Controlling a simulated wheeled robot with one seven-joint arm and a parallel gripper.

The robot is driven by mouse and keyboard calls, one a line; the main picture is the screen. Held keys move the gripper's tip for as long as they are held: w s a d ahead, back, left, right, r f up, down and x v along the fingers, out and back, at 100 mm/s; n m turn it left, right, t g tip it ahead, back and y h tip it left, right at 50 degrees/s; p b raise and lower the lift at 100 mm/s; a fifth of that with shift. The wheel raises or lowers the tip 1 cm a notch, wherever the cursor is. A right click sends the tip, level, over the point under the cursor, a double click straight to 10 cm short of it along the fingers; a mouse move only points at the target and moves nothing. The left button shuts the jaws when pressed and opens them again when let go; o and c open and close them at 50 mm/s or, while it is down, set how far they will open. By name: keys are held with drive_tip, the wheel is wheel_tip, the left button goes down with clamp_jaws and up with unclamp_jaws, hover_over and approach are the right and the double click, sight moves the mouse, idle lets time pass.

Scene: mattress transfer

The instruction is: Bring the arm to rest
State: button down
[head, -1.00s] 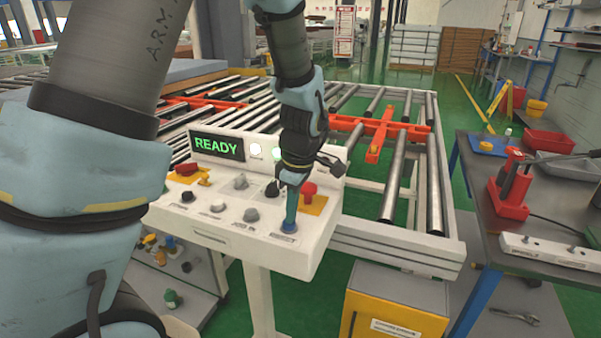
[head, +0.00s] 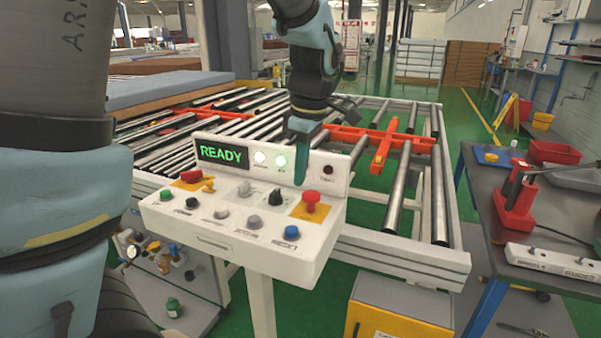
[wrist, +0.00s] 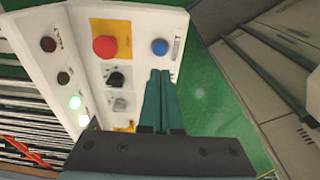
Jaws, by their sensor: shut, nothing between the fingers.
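My gripper (head: 300,178) is shut and empty, its teal fingers pointing down above the control panel (head: 230,236). In the wrist view the shut fingers (wrist: 161,76) stand side by side over the panel's edge. The blue button (head: 291,231) at the panel's front right is uncovered and apart from the fingers. The red mushroom button (head: 311,200) on its yellow plate is just to the right of the fingertips. The display (head: 221,152) reads READY in green, and two lamps next to it are lit, one white and one green (head: 281,161).
A roller conveyor (head: 400,245) with orange crossbars lies behind the panel. A grey-blue mattress (head: 165,90) lies at the back left. A dark workbench (head: 500,215) with a red tool and bins stands at the right. A yellow cabinet (head: 400,315) stands below the conveyor.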

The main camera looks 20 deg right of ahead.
drive_tip(key=a+f+m, duration=0.2)
drive_tip(key=a+m, duration=0.1)
drive_tip(key=a, duration=0.5)
drive_tip(key=a+f+m, duration=0.2)
drive_tip(key=a+m, duration=0.2)
drive_tip(key=a, duration=0.5)
drive_tip(key=a+f+m+h, duration=0.1)
drive_tip(key=a+f+m, duration=0.1)
drive_tip(key=a, duration=0.7)
drive_tip(key=shift+s+f+m, duration=0.3)
drive_tip(key=shift+f+m, duration=0.05)
drive_tip(key=shift+m, duration=0.45)
